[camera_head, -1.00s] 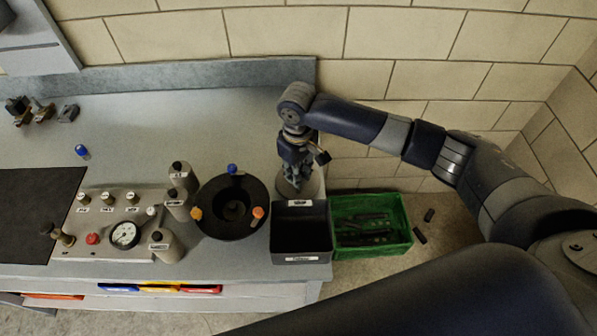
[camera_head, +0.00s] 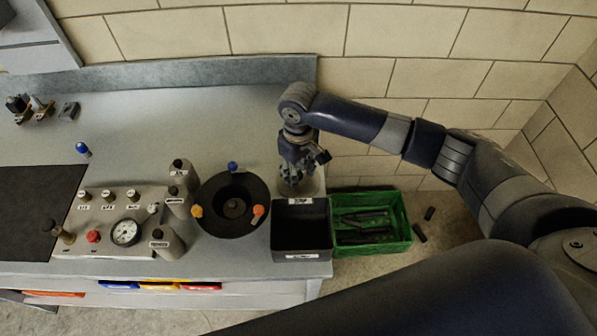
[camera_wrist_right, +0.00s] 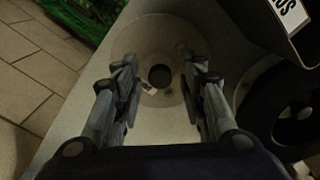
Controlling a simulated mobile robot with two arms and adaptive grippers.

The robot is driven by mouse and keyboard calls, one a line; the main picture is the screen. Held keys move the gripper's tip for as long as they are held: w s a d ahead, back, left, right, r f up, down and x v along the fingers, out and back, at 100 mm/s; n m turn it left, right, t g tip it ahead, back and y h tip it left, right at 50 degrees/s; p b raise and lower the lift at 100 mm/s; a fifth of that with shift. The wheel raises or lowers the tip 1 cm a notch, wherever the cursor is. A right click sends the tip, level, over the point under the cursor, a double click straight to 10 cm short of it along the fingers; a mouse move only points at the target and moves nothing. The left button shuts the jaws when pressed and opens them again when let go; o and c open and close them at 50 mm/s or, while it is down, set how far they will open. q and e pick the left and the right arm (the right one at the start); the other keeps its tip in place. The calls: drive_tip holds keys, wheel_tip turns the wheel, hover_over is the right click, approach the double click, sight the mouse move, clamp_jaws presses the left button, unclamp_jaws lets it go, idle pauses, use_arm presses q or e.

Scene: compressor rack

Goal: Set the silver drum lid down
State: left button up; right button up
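The silver drum lid (camera_wrist_right: 143,40) is a pale round disc with a dark knob at its centre. It lies flat on the bench's right end, and part of it shows under my right gripper in the head view (camera_head: 308,187). My right gripper (camera_head: 298,178) points down over the lid. In the wrist view my right gripper (camera_wrist_right: 160,68) is open, one finger on each side of the knob, with gaps between. My left gripper is not in view. A black round drum (camera_head: 232,222) with blue and orange clamps stands left of the lid.
A black labelled bin (camera_head: 302,256) sits in front of the lid. A green crate (camera_head: 405,222) with dark parts stands right of it. Small bottles (camera_head: 179,173) and a gauge panel (camera_head: 85,243) stand left of the drum. The back of the bench (camera_head: 200,120) is clear.

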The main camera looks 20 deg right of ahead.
wheel_tip(320, 180, up, 12)
drive_tip(key=b, duration=0.1)
drive_tip(key=shift+f, duration=0.15)
drive_tip(key=shift+f, duration=0.1)
idle(0.5)
